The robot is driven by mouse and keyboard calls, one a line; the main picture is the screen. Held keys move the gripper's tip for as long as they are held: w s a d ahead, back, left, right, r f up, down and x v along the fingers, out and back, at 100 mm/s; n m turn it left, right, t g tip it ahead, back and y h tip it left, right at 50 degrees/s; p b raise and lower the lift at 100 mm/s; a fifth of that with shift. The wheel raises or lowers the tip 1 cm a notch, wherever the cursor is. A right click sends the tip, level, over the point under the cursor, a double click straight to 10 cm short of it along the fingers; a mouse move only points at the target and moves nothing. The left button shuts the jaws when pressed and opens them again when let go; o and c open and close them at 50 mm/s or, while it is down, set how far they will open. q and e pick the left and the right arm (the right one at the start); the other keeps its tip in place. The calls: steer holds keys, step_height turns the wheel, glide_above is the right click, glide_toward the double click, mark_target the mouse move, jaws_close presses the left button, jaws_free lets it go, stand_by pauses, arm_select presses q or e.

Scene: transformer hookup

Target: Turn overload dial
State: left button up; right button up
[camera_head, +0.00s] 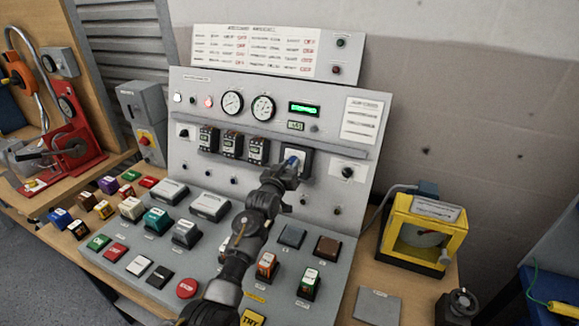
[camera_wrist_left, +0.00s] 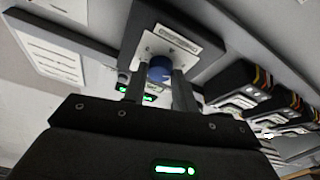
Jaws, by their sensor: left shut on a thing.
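The overload dial (camera_wrist_left: 160,70) is a blue knob on a white plate (camera_wrist_left: 170,42) fixed to a dark block. In the head view the dial (camera_head: 292,161) sits on the upright panel, right of the row of black breaker modules, partly hidden by my gripper. My left gripper (camera_wrist_left: 160,84) is shut on the blue dial, with one finger on each side of it. In the head view the left gripper (camera_head: 287,168) reaches up to the dial from below. My right gripper is not in view.
The grey panel (camera_head: 334,225) carries gauges, a green display (camera_head: 304,109) and several breaker modules (camera_head: 231,145). A small knob on a white plate (camera_head: 347,172) is close right of the dial. Coloured blocks cover the lower desk. A yellow-framed device (camera_head: 425,231) stands at right.

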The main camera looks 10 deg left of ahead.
arm_select(q)
steer(key=m+h, duration=0.1)
steer(key=m, duration=0.2)
steer(key=m+g+h, duration=0.1)
steer(key=m, duration=0.2)
steer(key=m+h, duration=0.1)
steer(key=m, duration=0.1)
steer(key=shift+w+a+m+b, duration=0.1)
steer(key=shift+a+m+b, duration=0.25)
steer(key=shift+m, duration=0.05)
steer(key=m+g, duration=0.1)
steer(key=m, duration=0.1)
steer(key=m+h, duration=0.1)
steer(key=m, duration=0.1)
steer(key=shift+a+r+g, duration=0.15)
steer(key=shift+g, duration=0.25)
steer(key=m+g+b, duration=0.1)
steer(key=m, duration=0.3)
steer(key=shift+w+r+h, duration=0.1)
steer(key=shift+w+h, duration=0.05)
steer(key=shift+h, duration=0.15)
steer(key=m, duration=0.2)
steer(key=m+g+b, duration=0.1)
steer(key=m+g, duration=0.1)
steer(key=m, duration=0.1)
steer(key=shift+r+m, duration=0.25)
steer(key=shift+m, duration=0.05)
steer(key=shift+r+m+g+y+b, duration=0.1)
steer(key=shift+m+g+y+b, duration=0.45)
steer(key=shift+m, duration=1.05)
